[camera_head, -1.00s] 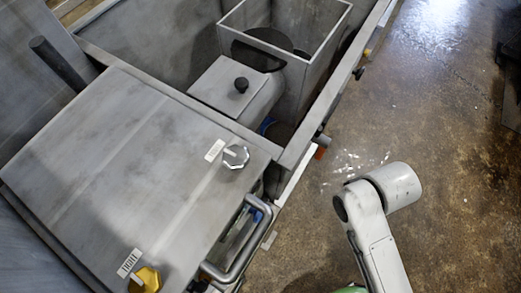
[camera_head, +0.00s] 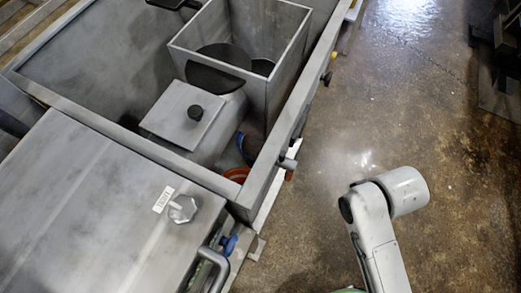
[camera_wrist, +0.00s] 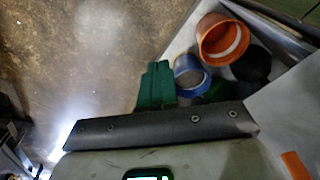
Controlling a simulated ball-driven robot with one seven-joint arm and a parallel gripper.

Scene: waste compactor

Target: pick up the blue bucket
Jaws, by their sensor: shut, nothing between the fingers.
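The blue bucket (camera_wrist: 190,76) shows in the wrist view as a blue rim around a grey inside, right of my gripper. In the head view only a blue edge of it (camera_head: 240,143) shows, low inside the metal frame and partly hidden. My gripper (camera_wrist: 157,68) shows as green fingers, shut and empty. Its fingers look close to the bucket in the picture, but I cannot tell the gap. The head view shows my arm but not the fingers.
An orange bucket (camera_wrist: 223,39) is beside the blue one; its orange rim (camera_head: 237,174) also shows in the head view. A dark round object (camera_wrist: 251,66) is close by. The metal frame wall (camera_head: 272,150) and square chute (camera_head: 282,85) stand around them. The floor (camera_head: 430,130) is open at right.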

